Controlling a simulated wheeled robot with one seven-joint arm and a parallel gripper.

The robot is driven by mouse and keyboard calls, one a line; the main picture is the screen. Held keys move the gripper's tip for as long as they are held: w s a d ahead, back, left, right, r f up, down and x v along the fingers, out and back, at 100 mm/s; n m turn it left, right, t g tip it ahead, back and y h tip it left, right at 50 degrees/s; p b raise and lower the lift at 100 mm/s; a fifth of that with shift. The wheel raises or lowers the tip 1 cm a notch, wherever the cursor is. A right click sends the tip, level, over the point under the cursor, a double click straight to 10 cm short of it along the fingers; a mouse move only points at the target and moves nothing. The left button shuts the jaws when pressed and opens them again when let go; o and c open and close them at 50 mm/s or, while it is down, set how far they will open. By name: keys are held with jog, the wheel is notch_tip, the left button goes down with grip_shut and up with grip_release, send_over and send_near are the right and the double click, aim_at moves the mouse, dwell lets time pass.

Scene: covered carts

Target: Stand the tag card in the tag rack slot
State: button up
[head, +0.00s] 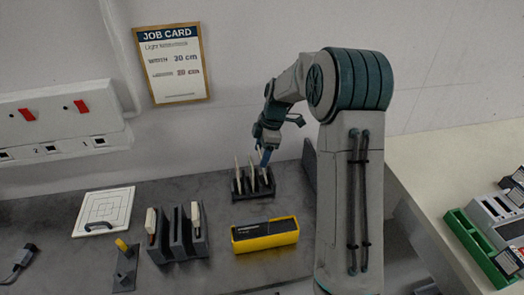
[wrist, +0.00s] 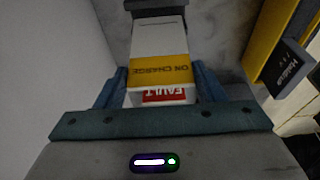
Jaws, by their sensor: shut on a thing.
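The dark tag rack (head: 240,192) stands on the bench near the wall, with pale upright cards (head: 251,174) in it. My gripper (head: 264,158) is at the right end of the rack, pointing down. In the wrist view, my gripper (wrist: 160,88) is shut on a white tag card (wrist: 158,32) with a yellow "ON CHARGE" band and a red "FAULT" label below, both upside down. I cannot tell whether both labels are on one card. The card's lower end is at or in the rack; how deep it sits is hidden.
A yellow tray with a dark top (head: 265,234) lies in front of the rack. A grey holder with pale-handled items (head: 180,243), a white square board (head: 103,211) and a peg block (head: 125,268) are to the left. The wall (head: 240,80) is close behind.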

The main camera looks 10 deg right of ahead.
jog(key=o, duration=1.3)
jog(key=shift+r, duration=0.15)
jog(key=b+v, duration=0.2)
jog(key=v, duration=1.1)
jog(key=shift+d+r, duration=0.1)
jog(key=shift+r, duration=0.2)
jog(key=s+f+m+t+h, duration=0.1)
jog(key=s+m, duration=0.5)
jog(key=s, duration=0.4)
jog(key=s+a+f+m+t+h, duration=0.1)
jog(key=s+m, duration=0.5)
jog(key=s, duration=0.4)
jog(key=s+a+m+t, duration=0.1)
jog(key=s+m, duration=0.5)
jog(key=s, duration=0.4)
jog(key=shift+s+a+f+t+h, duration=0.1)
jog(key=shift+a+f+t+h, duration=0.05)
jog(key=shift+f+t+h, duration=0.2)
